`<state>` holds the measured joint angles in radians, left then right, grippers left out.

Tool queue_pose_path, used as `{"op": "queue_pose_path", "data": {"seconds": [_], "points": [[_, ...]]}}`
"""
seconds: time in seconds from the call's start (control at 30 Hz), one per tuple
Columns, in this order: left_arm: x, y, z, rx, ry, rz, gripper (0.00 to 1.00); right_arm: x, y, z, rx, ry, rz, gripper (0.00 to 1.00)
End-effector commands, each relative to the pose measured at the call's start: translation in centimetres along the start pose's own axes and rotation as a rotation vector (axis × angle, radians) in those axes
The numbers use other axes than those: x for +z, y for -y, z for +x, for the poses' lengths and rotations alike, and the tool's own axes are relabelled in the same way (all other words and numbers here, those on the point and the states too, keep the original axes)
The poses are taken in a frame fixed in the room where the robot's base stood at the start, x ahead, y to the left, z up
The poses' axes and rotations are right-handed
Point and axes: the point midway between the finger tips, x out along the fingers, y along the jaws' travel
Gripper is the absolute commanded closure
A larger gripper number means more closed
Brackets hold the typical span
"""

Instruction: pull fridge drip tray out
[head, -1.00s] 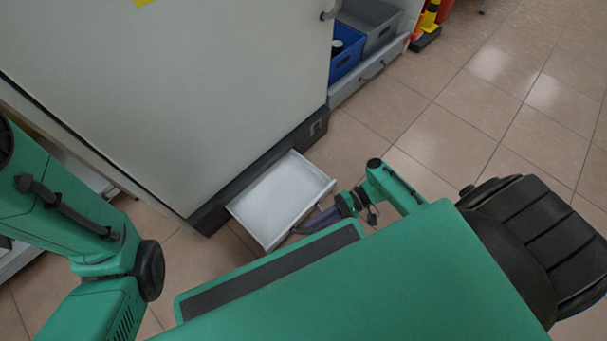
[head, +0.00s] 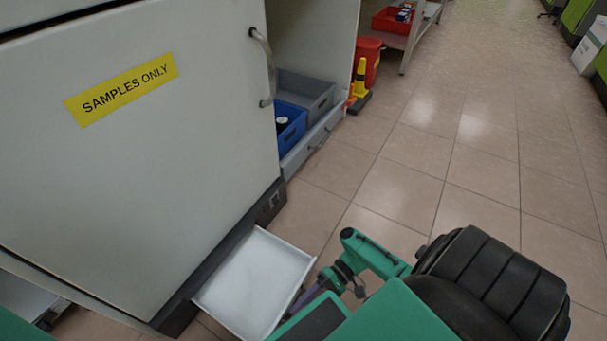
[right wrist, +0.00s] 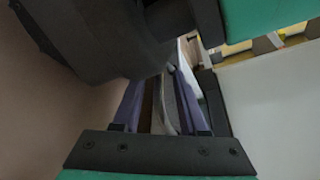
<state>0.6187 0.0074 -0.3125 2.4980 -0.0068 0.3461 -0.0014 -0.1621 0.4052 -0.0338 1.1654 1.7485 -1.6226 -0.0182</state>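The fridge drip tray (head: 252,287) is a shallow white tray at the foot of the white fridge (head: 130,170). It sticks out from the dark base strip over the floor. My right gripper (head: 301,303) is low at the tray's front side, partly hidden by my green arm. In the right wrist view, its purple fingers (right wrist: 161,88) stand apart, with a curved grey handle (right wrist: 160,100) between them. A gap shows beside the handle, so the fingers look open around it. My left gripper is out of view.
The fridge door has a yellow "SAMPLES ONLY" label (head: 122,88) and a handle (head: 265,68). Blue (head: 291,128) and grey (head: 310,92) bins sit in the neighbouring cabinet. A yellow and black object (head: 360,84) stands beyond. The tiled floor (head: 440,170) at right is clear.

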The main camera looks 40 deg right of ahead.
Motion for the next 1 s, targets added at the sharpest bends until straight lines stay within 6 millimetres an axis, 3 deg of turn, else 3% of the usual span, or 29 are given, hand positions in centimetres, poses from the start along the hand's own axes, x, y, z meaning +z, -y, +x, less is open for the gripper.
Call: {"op": "queue_pose_path", "data": {"seconds": [0.23, 0.37, 0.8, 1.0], "points": [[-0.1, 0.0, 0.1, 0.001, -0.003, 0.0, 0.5, 0.0, 0.1, -0.2, -0.001, 0.0, -0.001, 0.58], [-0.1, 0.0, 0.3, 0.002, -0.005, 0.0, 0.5, 0.0, 0.2, -1.5, 0.0, -0.001, 0.0, 0.58], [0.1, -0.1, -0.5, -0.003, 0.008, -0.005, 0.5, -0.2, -0.1, -10.5, 0.001, -0.003, -0.001, 0.58], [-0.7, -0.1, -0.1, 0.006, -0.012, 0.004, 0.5, -0.2, -0.1, -13.7, 0.001, -0.002, -0.001, 0.58]]}}
